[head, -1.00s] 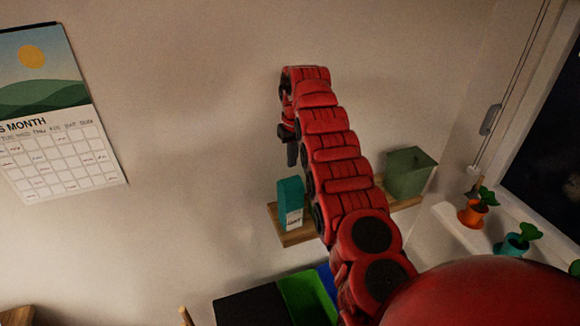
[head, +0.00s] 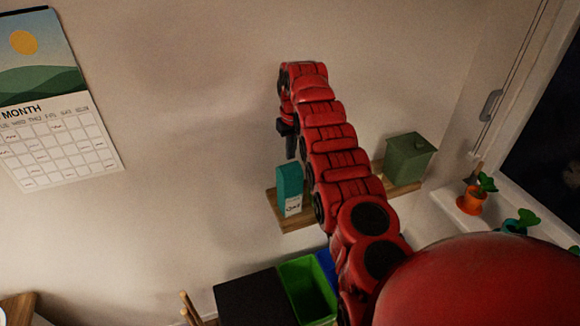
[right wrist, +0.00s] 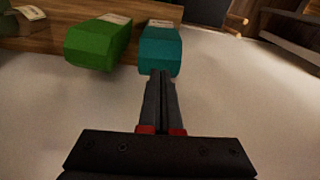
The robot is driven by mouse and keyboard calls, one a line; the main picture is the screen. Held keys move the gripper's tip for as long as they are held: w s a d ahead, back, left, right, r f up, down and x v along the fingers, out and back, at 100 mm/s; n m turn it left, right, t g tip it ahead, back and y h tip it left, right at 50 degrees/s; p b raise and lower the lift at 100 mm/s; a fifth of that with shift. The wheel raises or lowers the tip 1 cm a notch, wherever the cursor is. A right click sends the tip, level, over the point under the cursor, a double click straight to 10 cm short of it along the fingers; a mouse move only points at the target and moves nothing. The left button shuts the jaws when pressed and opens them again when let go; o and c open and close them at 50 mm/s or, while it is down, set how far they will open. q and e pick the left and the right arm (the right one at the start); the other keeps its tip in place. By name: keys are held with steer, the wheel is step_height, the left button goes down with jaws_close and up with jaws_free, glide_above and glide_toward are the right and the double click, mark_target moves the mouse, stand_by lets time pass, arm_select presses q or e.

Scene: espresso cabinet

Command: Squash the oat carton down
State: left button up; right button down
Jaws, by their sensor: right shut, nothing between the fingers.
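A teal carton (head: 288,188) with a pale label stands upright on a wooden wall shelf (head: 294,222). The label is too small to read surely. In the right wrist view the teal carton (right wrist: 161,48) is just beyond my fingertips, beside a green carton (right wrist: 97,45). In the head view my arm hides the green carton. My right gripper (head: 291,150) is shut and empty, pointing down just above the teal carton's top, with a small gap in the head view. It also shows in the right wrist view (right wrist: 160,76). My left gripper is out of view.
A dark green lidded canister (head: 408,160) stands at the shelf's right end. Below are a black bin (head: 255,297), a green bin (head: 306,290) and a blue bin (head: 327,263). An orange plant pot (head: 472,200) stands on the windowsill.

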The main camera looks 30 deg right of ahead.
mark_target(290, 166)
steer(key=shift+f, duration=0.5)
steer(key=shift+w+d+f+p, duration=0.15)
steer(key=shift+f+p, duration=0.15)
steer(key=shift+f, duration=0.25)
steer(key=shift+w+a+f+p, duration=0.1)
steer(key=shift+f+p, duration=0.15)
steer(key=shift+f, duration=0.3)
